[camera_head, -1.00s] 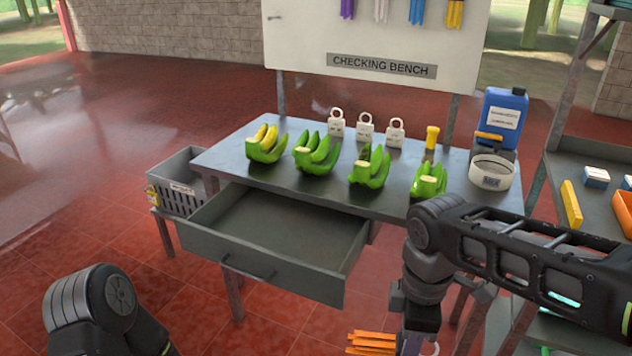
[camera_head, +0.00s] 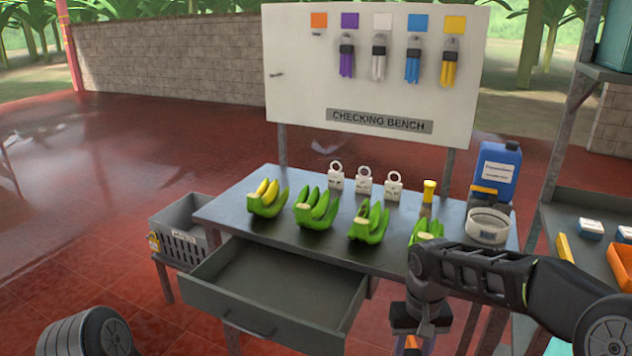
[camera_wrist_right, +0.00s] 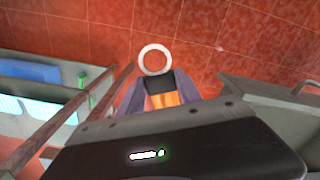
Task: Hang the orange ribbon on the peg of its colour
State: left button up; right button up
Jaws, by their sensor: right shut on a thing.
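The orange ribbon (camera_wrist_right: 165,98) is in my right gripper (camera_wrist_right: 163,92), with a white ring (camera_wrist_right: 155,59) beyond its dark band in the right wrist view. In the head view my right gripper (camera_head: 416,342) is at the bottom, in front of the bench, and only a bit of orange shows there. The board's orange square (camera_head: 319,20) is at the upper left, with no ribbon under it; I cannot make out its peg clearly. My left arm shows at the lower left, its gripper out of view.
Purple (camera_head: 347,62), white (camera_head: 379,65), blue (camera_head: 413,66) and yellow (camera_head: 449,69) ribbons hang on the board. The bench (camera_head: 300,235) holds bananas, padlock-like weights, a white roll (camera_head: 487,226) and a blue canister (camera_head: 497,170). An open drawer (camera_head: 262,285) juts forward. A shelf stands right.

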jog(key=s+f, duration=0.4)
jog(key=f, duration=1.1)
